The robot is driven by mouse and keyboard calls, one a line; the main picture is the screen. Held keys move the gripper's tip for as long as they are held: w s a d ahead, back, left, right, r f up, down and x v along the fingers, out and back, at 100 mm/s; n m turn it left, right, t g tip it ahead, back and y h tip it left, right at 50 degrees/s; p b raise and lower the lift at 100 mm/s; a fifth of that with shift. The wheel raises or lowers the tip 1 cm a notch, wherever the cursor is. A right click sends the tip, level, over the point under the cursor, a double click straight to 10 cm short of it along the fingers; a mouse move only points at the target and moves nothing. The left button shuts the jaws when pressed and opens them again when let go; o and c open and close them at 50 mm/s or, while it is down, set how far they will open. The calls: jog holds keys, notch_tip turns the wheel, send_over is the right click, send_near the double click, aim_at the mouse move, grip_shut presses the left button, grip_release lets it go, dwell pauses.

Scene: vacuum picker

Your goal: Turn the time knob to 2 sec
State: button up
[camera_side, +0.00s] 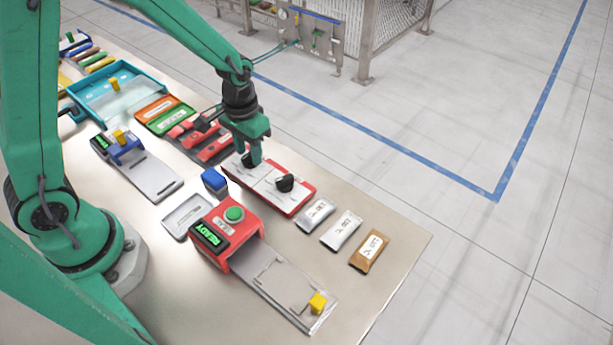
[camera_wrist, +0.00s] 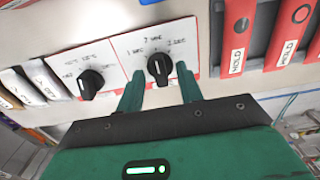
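The time knob (camera_wrist: 159,68) is black and sits on a white panel with several "sec" labels around it; its white pointer mark faces roughly toward the top label, but the exact setting is hard to read. My gripper (camera_wrist: 159,84) is open, with one green finger on each side of the knob in the wrist view; I cannot tell whether they touch it. In the side view, my gripper (camera_side: 252,156) is low over the far knob of the red-framed panel (camera_side: 301,209), mostly hiding that knob.
A second black knob (camera_wrist: 91,83) is on the same panel, left of the time knob. Silver and brown pouches (camera_side: 369,250) lie beside the panel. A red machine (camera_side: 240,250) with a green button and "READY" display stands nearby. Red labelled pieces (camera_wrist: 238,35) are at the right.

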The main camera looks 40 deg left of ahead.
aim_at(249, 154)
notch_tip(249, 154, up, 7)
jog(key=shift+r, duration=0.3)
jog(key=shift+r, duration=0.1)
dwell(0.5)
jog(key=s+a+r+t, duration=0.4)
jog(key=s+r+t, duration=0.1)
jog(key=s+r, duration=0.8)
jog(key=shift+s+r+t, duration=0.3)
jog(key=shift+s+r, duration=0.05)
jog(key=shift+s, duration=0.05)
